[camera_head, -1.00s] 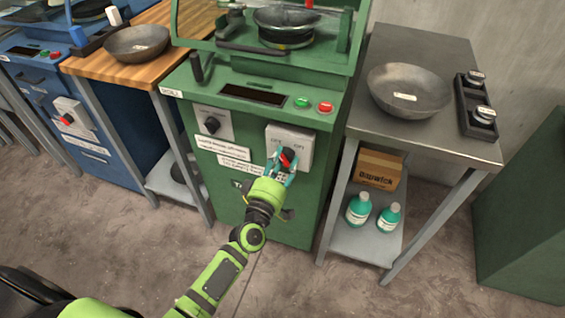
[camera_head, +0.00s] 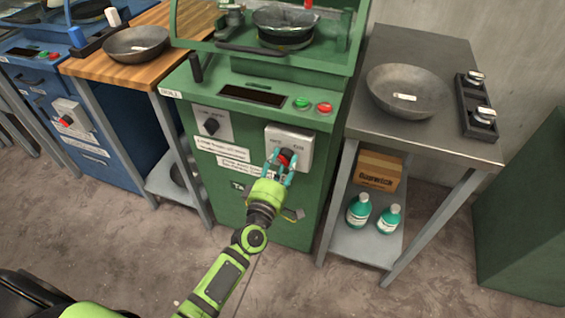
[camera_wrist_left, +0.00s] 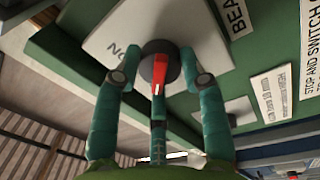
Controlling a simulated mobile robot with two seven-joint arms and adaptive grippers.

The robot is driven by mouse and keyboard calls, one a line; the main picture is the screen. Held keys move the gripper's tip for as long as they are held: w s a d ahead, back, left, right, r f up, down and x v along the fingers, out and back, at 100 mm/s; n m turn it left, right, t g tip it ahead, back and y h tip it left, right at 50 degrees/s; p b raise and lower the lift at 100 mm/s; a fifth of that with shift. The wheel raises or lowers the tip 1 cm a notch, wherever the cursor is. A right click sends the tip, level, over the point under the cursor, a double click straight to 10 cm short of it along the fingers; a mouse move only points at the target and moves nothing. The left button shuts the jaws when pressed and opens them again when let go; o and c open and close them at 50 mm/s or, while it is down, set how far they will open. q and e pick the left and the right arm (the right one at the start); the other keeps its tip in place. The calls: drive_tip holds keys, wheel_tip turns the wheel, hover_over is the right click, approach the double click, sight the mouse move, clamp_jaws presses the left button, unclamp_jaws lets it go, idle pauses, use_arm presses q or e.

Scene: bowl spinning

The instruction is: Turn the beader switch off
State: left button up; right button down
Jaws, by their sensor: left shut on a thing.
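The beader switch is a red-handled rotary knob (camera_head: 286,157) on a light grey plate (camera_head: 305,146) on the front of the green machine (camera_head: 262,208). In the left wrist view the round dark knob base and its red handle (camera_wrist_left: 159,72) show between the fingers. My left gripper (camera_head: 280,160) is at the plate, its teal fingers around the knob and shut on it. In the wrist view the gripper (camera_wrist_left: 158,85) has a finger on each side of the knob and another below. The fingers partly hide the knob in the head view. My right gripper is not in view.
A metal table (camera_head: 430,130) with a bowl (camera_head: 408,92) stands right. A wooden-topped table (camera_head: 130,70) stands left. The floor in front is clear.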

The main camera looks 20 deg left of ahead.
use_arm(q)
drive_tip(key=shift+a+r, duration=0.1)
drive_tip(key=shift+r, duration=0.1)
drive_tip(key=o, duration=1.1)
drive_tip(key=shift+o, duration=0.2)
drive_tip(key=shift+f, duration=0.1)
drive_tip(key=s, duration=1.2)
drive_tip(key=shift+a+f, duration=0.15)
drive_tip(key=shift+f, duration=0.3)
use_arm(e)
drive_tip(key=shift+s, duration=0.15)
